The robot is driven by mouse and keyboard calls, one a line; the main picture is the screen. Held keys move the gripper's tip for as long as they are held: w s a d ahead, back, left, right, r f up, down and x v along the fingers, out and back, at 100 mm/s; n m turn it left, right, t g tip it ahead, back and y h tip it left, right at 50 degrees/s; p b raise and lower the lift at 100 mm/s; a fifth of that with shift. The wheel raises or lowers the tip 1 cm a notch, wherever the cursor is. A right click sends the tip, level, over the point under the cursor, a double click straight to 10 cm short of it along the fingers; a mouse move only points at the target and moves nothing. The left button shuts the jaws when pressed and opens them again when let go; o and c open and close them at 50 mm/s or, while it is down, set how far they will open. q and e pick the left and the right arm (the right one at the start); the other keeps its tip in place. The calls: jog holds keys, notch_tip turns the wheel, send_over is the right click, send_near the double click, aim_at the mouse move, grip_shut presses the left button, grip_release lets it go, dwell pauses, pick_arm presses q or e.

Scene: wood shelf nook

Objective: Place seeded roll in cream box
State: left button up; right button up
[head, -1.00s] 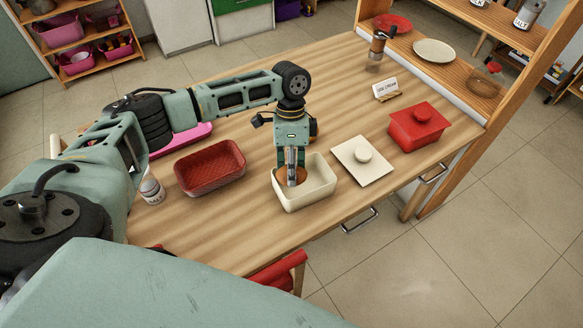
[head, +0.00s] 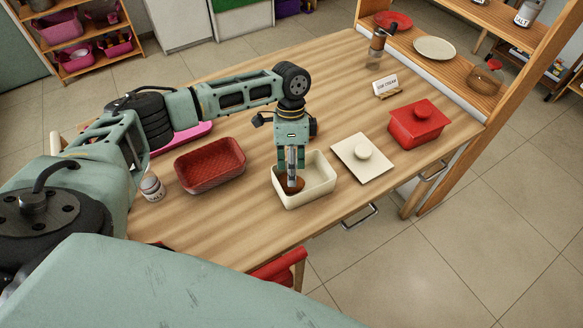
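The cream box (head: 312,196) stands open on the wooden table, near its front edge. The brown seeded roll (head: 297,187) is low inside the box, toward its left side. My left gripper (head: 292,180) points straight down into the box, with its fingers at the roll and seemingly shut on it. The fingers hide part of the roll, and I cannot tell whether it touches the box floor. The cream lid (head: 378,169) with a round knob lies flat just right of the box. My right gripper is not in view.
A red woven basket (head: 210,167) lies left of the box, with a salt shaker (head: 152,187) beyond it. A red lidded box (head: 417,125) and a small sign (head: 386,85) stand to the right. A grinder (head: 377,48) stands at the back.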

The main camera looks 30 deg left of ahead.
pick_arm(q)
jog(key=b+v, duration=0.2)
jog(key=v, duration=1)
